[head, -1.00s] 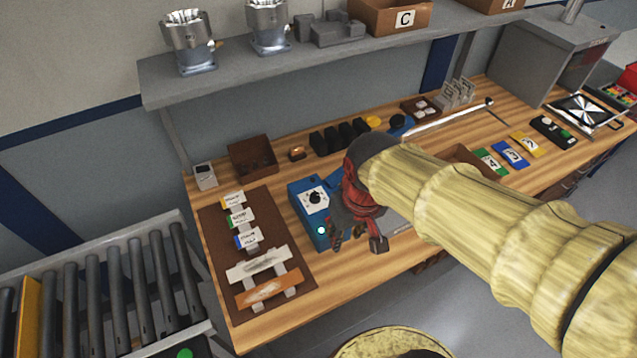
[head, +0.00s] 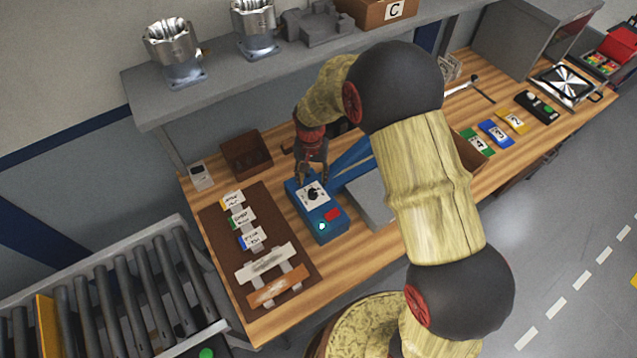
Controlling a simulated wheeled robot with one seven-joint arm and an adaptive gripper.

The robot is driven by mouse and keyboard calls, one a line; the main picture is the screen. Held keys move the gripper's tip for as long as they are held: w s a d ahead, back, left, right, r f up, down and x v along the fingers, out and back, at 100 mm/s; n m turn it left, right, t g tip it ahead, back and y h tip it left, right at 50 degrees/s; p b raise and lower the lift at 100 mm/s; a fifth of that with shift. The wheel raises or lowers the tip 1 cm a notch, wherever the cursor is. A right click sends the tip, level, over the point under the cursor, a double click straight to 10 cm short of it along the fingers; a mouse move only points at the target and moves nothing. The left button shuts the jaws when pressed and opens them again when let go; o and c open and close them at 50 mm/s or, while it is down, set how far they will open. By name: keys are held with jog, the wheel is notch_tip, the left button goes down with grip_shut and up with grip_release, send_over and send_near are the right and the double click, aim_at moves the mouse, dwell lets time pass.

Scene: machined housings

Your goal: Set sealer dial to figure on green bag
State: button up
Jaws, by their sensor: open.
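The blue sealer (head: 326,230) stands on the bench, with a black dial (head: 313,194) on a white face, a red patch and a lit button on top. The dial's setting is too small to read. My gripper (head: 313,179) points down, open, at the dial's far side; I cannot tell whether it touches. A green-edged packet (head: 241,217) lies between yellow-edged and blue-edged ones on the brown board; its writing is too small to read. A green card (head: 476,142) showing what looks like a 4 lies further right.
A blue card (head: 496,132) and a yellow card (head: 513,121) lie beside the green one. The shelf (head: 200,98) overhangs the bench's back. A roller conveyor (head: 110,290) stands at left.

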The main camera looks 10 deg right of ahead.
aim_at(313, 192)
jog(key=shift+s+r+m, duration=0.1)
jog(key=shift+m, duration=0.3)
jog(key=shift+f, duration=3.85)
jog(key=shift+c, duration=0.4)
jog(key=c, duration=1.1)
